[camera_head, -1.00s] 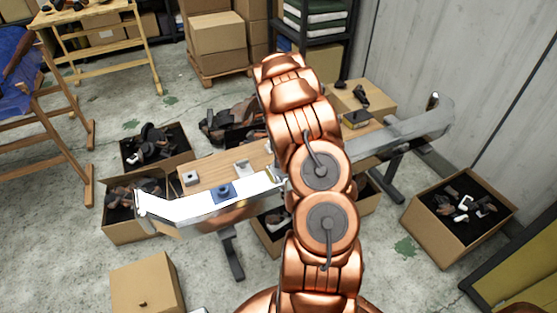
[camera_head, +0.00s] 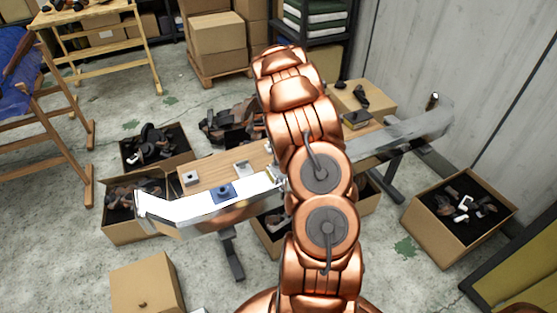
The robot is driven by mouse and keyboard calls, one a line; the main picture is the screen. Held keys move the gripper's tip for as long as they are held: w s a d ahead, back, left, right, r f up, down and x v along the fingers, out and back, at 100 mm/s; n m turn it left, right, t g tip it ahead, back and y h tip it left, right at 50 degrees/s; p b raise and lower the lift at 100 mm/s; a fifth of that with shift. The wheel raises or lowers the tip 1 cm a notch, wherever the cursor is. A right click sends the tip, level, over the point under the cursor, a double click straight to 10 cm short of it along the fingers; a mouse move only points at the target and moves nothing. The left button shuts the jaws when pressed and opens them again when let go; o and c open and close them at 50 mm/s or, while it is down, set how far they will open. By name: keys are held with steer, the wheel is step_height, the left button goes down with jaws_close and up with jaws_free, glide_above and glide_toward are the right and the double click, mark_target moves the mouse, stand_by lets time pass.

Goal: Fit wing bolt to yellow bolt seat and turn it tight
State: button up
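A long silver bumper-like bar (camera_head: 215,203) lies across a wooden bench (camera_head: 215,171), with my copper arm passing in front of its middle. A blue block (camera_head: 225,191) with a dark centre sits on the left part of the bar. Two small pale blocks with dark tops, one at the left (camera_head: 191,178) and one nearer the arm (camera_head: 243,169), stand on the bench behind the bar. I cannot make out a yellow bolt seat or a wing bolt. My gripper is hidden behind my arm, so its hold does not show.
Cartons of dark parts stand around the bench, one at the right (camera_head: 437,232). A closed carton (camera_head: 146,284) is at the front left.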

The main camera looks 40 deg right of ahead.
step_height(320, 180, up, 9)
stand_by(0.3)
stand_by(0.7)
